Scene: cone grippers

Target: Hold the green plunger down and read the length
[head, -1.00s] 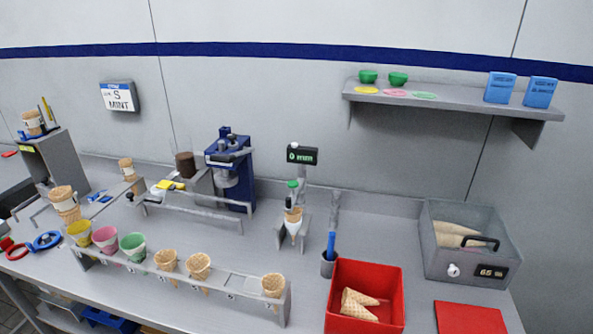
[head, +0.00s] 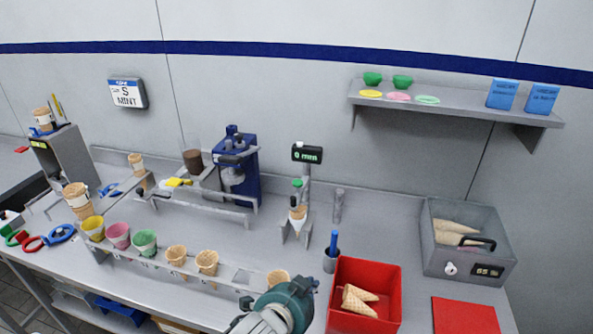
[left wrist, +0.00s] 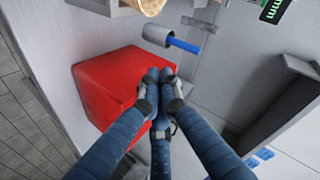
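The measuring stand holds a small green plunger (head: 298,183) above a wrapped cone (head: 298,217) that stands upright in a grey holder. The dark display (head: 307,153) on top reads "0 mm" in green. A corner of the display (left wrist: 273,10) shows in the left wrist view. My left gripper (head: 303,287) is low at the front of the bench, in front of the stand and apart from the plunger. In the left wrist view its blue fingers (left wrist: 161,80) meet at the tips, with nothing seen between them. My right gripper is not in view.
A red bin (head: 385,270) with loose cones is right of my left gripper. A grey cup (head: 330,262) with a blue stick stands behind it. A cone rack (head: 120,252) runs along the front left. A lidded box (head: 440,265) is at right.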

